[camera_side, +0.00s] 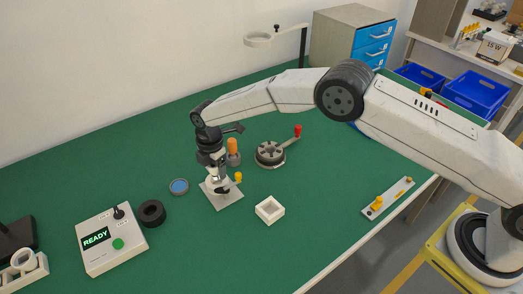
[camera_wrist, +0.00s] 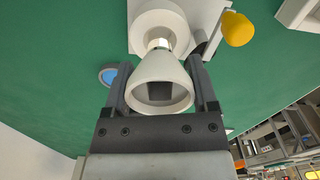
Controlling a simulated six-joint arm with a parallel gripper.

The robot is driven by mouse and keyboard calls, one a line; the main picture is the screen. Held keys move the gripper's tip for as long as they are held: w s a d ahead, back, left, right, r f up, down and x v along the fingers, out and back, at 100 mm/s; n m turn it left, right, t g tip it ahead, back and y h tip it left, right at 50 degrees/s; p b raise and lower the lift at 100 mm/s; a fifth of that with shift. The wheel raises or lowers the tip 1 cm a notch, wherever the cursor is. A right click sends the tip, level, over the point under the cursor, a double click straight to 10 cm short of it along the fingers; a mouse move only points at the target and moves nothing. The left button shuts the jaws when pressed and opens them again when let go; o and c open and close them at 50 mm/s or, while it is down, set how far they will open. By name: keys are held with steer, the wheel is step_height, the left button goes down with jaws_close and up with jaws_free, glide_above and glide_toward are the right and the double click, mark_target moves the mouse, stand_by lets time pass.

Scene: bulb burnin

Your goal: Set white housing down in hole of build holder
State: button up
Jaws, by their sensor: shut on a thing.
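My gripper (camera_side: 216,176) is above the build holder (camera_side: 226,201), a pale square plate with a yellow knob near the middle of the green bench. In the wrist view my gripper (camera_wrist: 161,72) is shut on the white housing (camera_wrist: 144,70), a cone with its wide open end toward the camera and a dark square inside. A silvery neck at the housing's narrow end points at a white round part of the build holder (camera_wrist: 212,10). The hole is hidden; I cannot tell whether the neck is in it or only above it. The housing is mostly hidden in the side view.
An orange-topped post (camera_side: 232,147) stands close behind my gripper. A round fixture with a red knob (camera_side: 298,129) is right of it. A white open box (camera_side: 281,212) lies front right. A blue dish (camera_side: 179,187), black ring (camera_side: 152,220) and READY box (camera_side: 125,258) are left.

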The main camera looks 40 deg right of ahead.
mark_target(216, 174)
steer(key=shift+f, duration=1.5)
stand_by(1.8)
steer(key=o, duration=1.2)
steer(key=shift+r, duration=0.1)
steer(key=shift+r, duration=3.85)
steer(key=shift+d, duration=0.1)
